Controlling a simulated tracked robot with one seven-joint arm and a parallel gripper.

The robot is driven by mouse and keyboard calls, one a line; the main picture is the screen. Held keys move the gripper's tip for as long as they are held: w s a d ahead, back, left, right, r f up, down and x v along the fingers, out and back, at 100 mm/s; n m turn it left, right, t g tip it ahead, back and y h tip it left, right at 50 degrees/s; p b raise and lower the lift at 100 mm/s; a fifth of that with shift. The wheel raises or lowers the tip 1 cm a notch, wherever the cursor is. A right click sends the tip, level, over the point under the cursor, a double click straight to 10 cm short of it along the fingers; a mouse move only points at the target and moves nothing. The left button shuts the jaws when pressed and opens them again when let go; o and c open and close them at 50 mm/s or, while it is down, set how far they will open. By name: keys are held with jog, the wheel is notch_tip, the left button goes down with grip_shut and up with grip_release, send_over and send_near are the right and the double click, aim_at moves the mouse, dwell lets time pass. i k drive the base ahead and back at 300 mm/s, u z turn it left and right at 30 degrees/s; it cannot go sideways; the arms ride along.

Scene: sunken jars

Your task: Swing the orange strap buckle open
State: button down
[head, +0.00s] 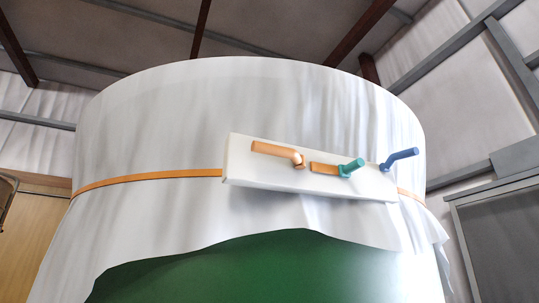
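The orange strap (150,179) runs around a large green jar (270,272) draped in white cloth. It meets a white plate (240,170) on the jar's front. An orange buckle lever (275,152) lies along the plate's upper left, with its rounded end at the right. A short orange piece (324,168) sits to its right, beside a teal lever (351,167). A blue lever (400,158) sticks out at the plate's right end. I cannot tell which way the orange lever turns. My gripper is not in view.
The white cloth (200,115) covers the jar's upper part, and its loose edge hangs unevenly below the plate. A grey-framed panel (497,230) stands at the right and a wooden panel (25,240) at the left. Dark beams cross the ceiling.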

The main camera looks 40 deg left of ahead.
aim_at(298, 160)
jog(key=z, duration=0.45)
jog(key=i, duration=0.1)
jog(key=u, duration=2.25)
jog(key=k, duration=0.8)
jog(key=u, duration=0.2)
jog(key=i, duration=0.8)
jog(key=z, duration=0.1)
